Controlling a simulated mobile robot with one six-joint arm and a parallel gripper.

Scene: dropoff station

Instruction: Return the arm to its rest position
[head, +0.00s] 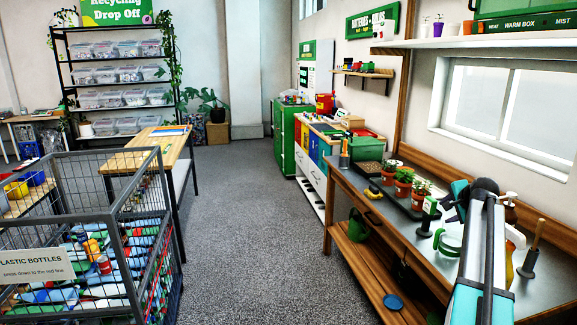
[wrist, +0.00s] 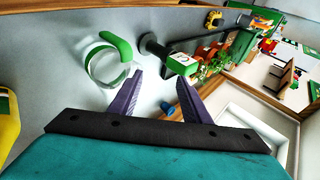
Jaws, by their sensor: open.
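My arm (head: 488,250) reaches out over the workbench (head: 355,200) at the right of the head view, and its teal and black end is above the bench top. In the wrist view my gripper (wrist: 159,82) is open, with its two purple fingers apart and nothing between them. I cannot tell whether the fingers touch either item.
Potted plants (head: 403,182) stand on a black tray on the bench. A trowel-like tool (head: 530,258) and bottles stand near my arm on the right. A wire cage of plastic bottles (head: 118,205) stands at left. The floor (head: 245,230) between is clear.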

